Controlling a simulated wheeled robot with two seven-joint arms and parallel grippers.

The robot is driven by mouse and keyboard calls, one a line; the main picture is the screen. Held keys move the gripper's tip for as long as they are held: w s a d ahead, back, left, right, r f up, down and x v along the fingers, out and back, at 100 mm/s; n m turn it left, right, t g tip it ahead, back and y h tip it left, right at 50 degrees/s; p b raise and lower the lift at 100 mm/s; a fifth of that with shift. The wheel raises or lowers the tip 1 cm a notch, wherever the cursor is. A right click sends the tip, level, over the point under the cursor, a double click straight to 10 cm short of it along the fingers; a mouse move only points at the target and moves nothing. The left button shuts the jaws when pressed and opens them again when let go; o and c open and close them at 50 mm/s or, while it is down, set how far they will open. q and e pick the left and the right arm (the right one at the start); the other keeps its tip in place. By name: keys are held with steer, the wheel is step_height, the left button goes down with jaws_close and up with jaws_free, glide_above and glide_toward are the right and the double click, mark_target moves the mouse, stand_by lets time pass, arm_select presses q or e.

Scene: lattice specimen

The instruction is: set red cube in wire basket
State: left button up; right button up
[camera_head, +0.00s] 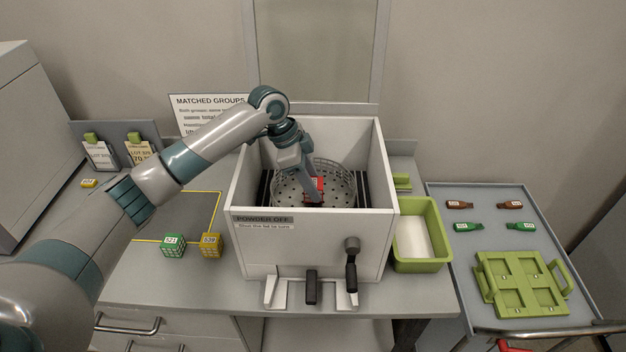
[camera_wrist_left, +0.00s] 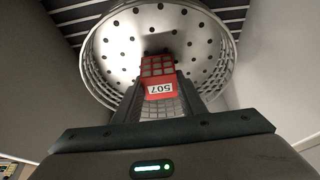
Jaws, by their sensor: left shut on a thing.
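The red cube (camera_head: 316,185) is a lattice block with a white label; in the left wrist view the cube (camera_wrist_left: 157,78) shows the label 507. My left gripper (camera_head: 314,196) is shut on it, reaching down into the open white box. The wire basket (camera_head: 343,181) is a round metal bowl with holes, inside the box. In the left wrist view the basket (camera_wrist_left: 100,55) lies around and beyond the cube. The cube is within the basket's rim; whether it touches the bottom I cannot tell. My right gripper is not in view.
The white box (camera_head: 238,202) has high walls around the basket. A green lattice cube (camera_head: 173,246) and a yellow one (camera_head: 211,245) stand left of it. A green bin (camera_head: 438,263) stands right, beside a grey cart (camera_head: 467,194) with a green tray (camera_head: 520,284).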

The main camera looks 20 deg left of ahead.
arm_select(q)
steer(key=shift+f, duration=0.15)
steer(key=shift+f, duration=0.1)
steer(key=o, duration=1.1)
steer(key=shift+c, duration=0.2)
steer(key=b+v, duration=0.3)
steer(key=v, duration=0.9)
steer(key=shift+b, duration=0.35)
